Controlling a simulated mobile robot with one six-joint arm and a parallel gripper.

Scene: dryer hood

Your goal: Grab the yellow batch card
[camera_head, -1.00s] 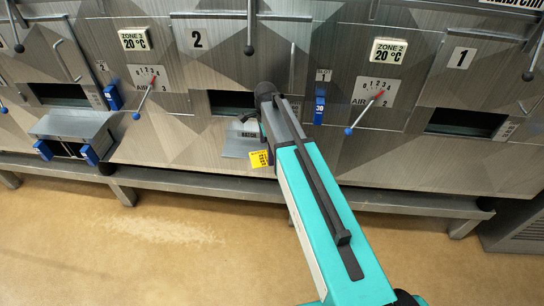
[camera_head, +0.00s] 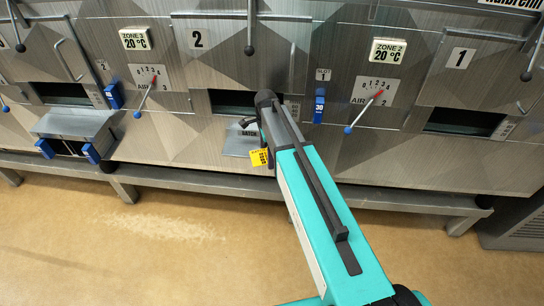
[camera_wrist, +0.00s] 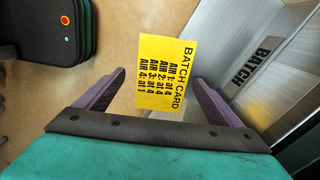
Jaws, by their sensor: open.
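The yellow batch card (camera_wrist: 166,75) has black print reading "BATCH CARD" and several air settings. In the wrist view it lies between my gripper's two purple fingers, with a gap on both sides. My gripper (camera_wrist: 165,95) is open and empty. In the head view the card (camera_head: 259,157) shows beside my teal arm, at the front of the grey batch holder (camera_head: 238,144). The holder, marked "BATCH", also shows at the right of the wrist view (camera_wrist: 262,62).
The steel dryer front carries dials, levers and blue tags. A grey rail (camera_head: 400,200) runs along its foot. A box with blue side pieces (camera_head: 75,125) juts out at the left. The tan floor (camera_head: 150,250) in front is clear.

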